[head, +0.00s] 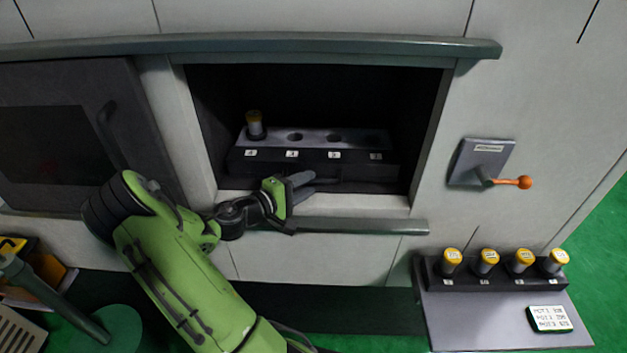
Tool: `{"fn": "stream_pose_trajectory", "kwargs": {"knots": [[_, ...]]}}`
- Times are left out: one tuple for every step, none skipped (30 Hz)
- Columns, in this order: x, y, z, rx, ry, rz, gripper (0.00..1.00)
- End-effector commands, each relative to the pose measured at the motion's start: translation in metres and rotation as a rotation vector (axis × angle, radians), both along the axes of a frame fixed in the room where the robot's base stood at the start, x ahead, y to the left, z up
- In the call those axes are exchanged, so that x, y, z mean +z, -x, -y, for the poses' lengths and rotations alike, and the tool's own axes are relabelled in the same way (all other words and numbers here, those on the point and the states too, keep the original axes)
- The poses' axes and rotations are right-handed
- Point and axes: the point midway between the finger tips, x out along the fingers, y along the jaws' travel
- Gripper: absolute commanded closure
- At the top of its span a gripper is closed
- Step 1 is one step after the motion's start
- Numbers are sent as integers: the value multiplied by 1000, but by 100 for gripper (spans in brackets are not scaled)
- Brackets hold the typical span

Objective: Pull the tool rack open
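The tool rack (315,140) is a dark block with a grey top, inside the open recess in the machine wall. Its top has a row of holes with small white labels below them on the front. My gripper (312,184) is at the recess's lower opening, just in front of the rack's lower front, fingers pointing right. The two grey fingers are apart with a gap between them. The rack's handle is too dark to make out, and I cannot tell whether the fingers touch it.
A grey rail (350,227) runs below the recess, near my wrist. A closed dark door (60,150) is at left. A lever with an orange knob (524,182) is at right. A shelf (470,320) at lower right holds several yellow-capped holders and a label card (549,318).

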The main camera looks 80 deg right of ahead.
Motion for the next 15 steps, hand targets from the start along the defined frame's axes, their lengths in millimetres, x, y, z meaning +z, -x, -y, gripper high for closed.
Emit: {"fn": "stream_pose_trajectory", "kwargs": {"knots": [[-1, 7, 8, -5, 1, 0, 62], [-2, 10, 13, -4, 0, 1, 62], [-3, 13, 18, -4, 1, 1, 62], [-3, 14, 21, -3, 1, 0, 62], [-4, 16, 23, -2, 0, 0, 62], [-4, 17, 26, -2, 0, 0, 62], [-4, 18, 27, -2, 0, 0, 62], [-5, 18, 28, -1, 1, 1, 62], [-5, 19, 28, 0, 1, 1, 62], [-5, 18, 28, 0, 1, 1, 62], [-5, 18, 28, 0, 1, 1, 62], [-5, 18, 28, 0, 0, 0, 62], [-5, 18, 28, 0, 0, 0, 62], [-5, 18, 28, 0, 0, 1, 62], [-5, 18, 28, 0, -1, 1, 65]]}}
